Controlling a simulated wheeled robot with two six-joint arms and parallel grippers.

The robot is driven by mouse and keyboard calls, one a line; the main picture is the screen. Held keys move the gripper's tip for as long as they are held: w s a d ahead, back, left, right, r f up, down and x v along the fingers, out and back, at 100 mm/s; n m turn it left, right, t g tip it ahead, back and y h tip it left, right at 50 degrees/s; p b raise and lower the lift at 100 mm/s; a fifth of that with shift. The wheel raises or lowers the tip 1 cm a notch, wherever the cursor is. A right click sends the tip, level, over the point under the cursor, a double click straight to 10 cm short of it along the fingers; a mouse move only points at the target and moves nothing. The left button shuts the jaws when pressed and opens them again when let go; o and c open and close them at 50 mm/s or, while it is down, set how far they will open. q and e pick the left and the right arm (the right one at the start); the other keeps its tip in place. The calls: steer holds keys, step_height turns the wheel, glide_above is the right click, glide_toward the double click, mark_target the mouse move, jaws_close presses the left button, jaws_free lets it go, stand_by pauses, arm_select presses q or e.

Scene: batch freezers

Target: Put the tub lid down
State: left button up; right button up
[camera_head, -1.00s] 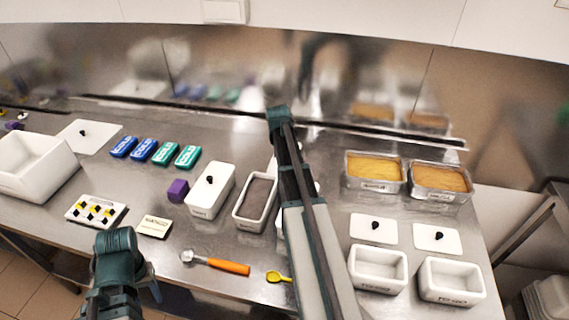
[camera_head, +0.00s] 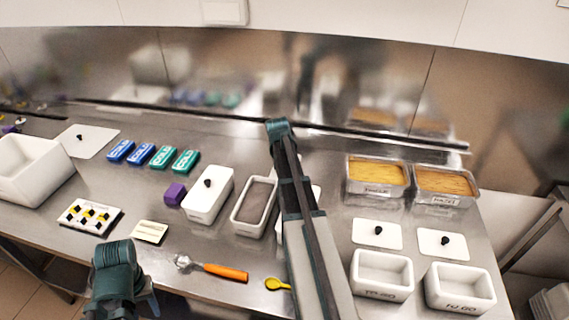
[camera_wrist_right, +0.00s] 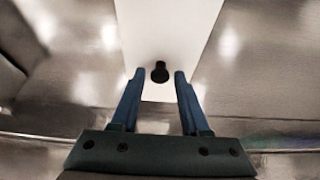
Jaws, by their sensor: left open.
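A white lid with a black knob (camera_wrist_right: 160,72) fills the middle of the right wrist view. My right gripper (camera_wrist_right: 159,74) is open, with one blue finger on each side of the knob and a gap to each. In the head view my right arm hides this gripper and most of the lid; a white edge (camera_head: 316,192) shows beside the arm. An open white tub with greyish contents (camera_head: 258,203) stands left of that arm. A lidded white tub (camera_head: 208,194) stands left of it. My left gripper (camera_head: 150,302) is open and empty at the front edge, partly hidden.
Two white lids (camera_head: 377,233) (camera_head: 442,244) lie behind two empty white tubs (camera_head: 382,272) (camera_head: 460,287) at right. Two yellow-filled pans (camera_head: 377,177) (camera_head: 446,187) stand behind.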

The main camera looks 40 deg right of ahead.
steer(key=shift+o, duration=0.5)
steer(key=shift+r, duration=0.1)
steer(key=shift+r+p, duration=0.2)
steer(key=shift+p, duration=0.1)
steer(key=p+v, duration=1)
steer(key=v, duration=0.2)
steer(key=shift+p, duration=0.4)
steer(key=shift+f, duration=0.15)
